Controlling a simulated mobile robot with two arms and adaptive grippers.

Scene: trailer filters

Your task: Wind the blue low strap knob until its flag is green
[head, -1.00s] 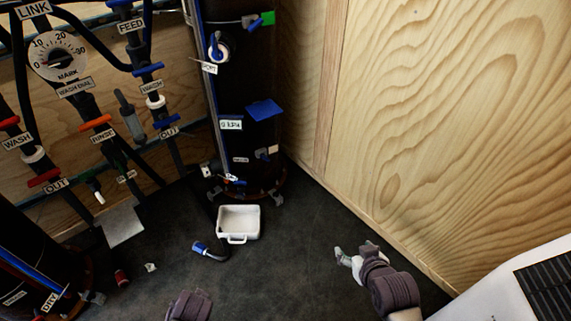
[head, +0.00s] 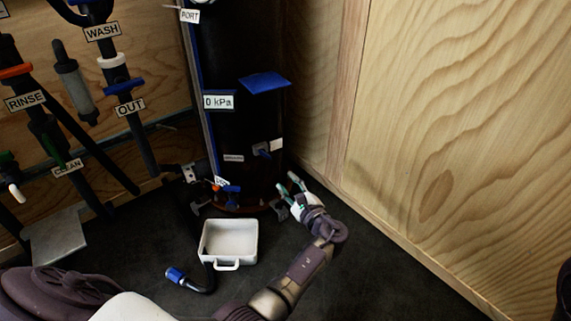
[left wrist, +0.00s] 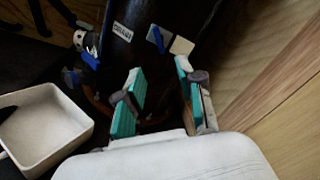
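The blue low strap knob (head: 262,151) is low on the black column (head: 235,125), with a pale plate (head: 277,145) beside it that may be its flag. No green shows there. In the left wrist view the blue knob (left wrist: 158,39) and the cream plate (left wrist: 182,45) are beyond the fingertips. My left gripper (head: 287,181) is open and empty, just below and right of the knob, apart from it. Its teal-padded fingers (left wrist: 159,68) are spread in the left wrist view. My right gripper is not in view.
A plywood wall (head: 450,130) stands close right of my left gripper. A white tray (head: 229,258) and a hose with a blue end (head: 177,275) are on the floor. A blue plate (head: 265,82) juts from the column above the knob. Labelled pipes fill the left.

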